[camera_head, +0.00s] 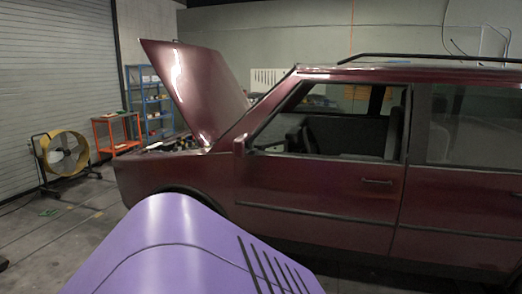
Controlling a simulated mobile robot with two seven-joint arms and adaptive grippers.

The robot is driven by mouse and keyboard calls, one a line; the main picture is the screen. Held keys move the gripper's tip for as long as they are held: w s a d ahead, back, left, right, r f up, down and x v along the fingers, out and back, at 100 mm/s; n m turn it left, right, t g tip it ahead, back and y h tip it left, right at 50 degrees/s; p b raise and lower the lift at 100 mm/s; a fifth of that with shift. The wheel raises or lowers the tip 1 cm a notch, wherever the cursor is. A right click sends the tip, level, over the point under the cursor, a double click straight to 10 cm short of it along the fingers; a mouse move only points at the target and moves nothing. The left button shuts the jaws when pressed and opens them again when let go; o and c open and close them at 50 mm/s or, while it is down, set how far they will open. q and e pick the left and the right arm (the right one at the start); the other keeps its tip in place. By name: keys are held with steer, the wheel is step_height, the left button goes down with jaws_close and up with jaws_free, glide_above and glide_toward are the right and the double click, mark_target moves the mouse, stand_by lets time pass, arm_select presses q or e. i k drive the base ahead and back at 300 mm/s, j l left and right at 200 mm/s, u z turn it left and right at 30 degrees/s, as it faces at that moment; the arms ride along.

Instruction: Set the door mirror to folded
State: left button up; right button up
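A dark red car (310,200) stands side-on with its front to the left and its hood (195,88) raised. A small dark red block, which looks like the door mirror (239,146), sits at the front lower corner of the front door's window. It is small and close in colour to the body, so I cannot tell whether it is folded or out. The front door (315,188) is closed, with a dark handle (377,182). Neither of my grippers is in view.
A purple rounded surface (165,245) with black slots fills the bottom centre, in front of the car; I cannot tell what it belongs to. A yellow fan (64,152), an orange stand (116,133) and blue shelves (149,104) stand at left. Floor at left is mostly clear.

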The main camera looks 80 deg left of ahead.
mark_target(244, 145)
steer(key=u, duration=2.8)
steer(key=i+j, duration=0.45)
steer(key=i+j+z, duration=0.1)
steer(key=i+j, duration=0.3)
steer(key=j, duration=0.15)
steer(key=i+j, duration=0.4)
steer(key=j, duration=0.15)
steer(key=i+j, duration=0.4)
steer(key=i+j+z, duration=0.1)
steer(key=i+j, duration=0.3)
steer(key=j, duration=0.25)
steer(key=i+j, duration=0.4)
steer(key=j, duration=0.15)
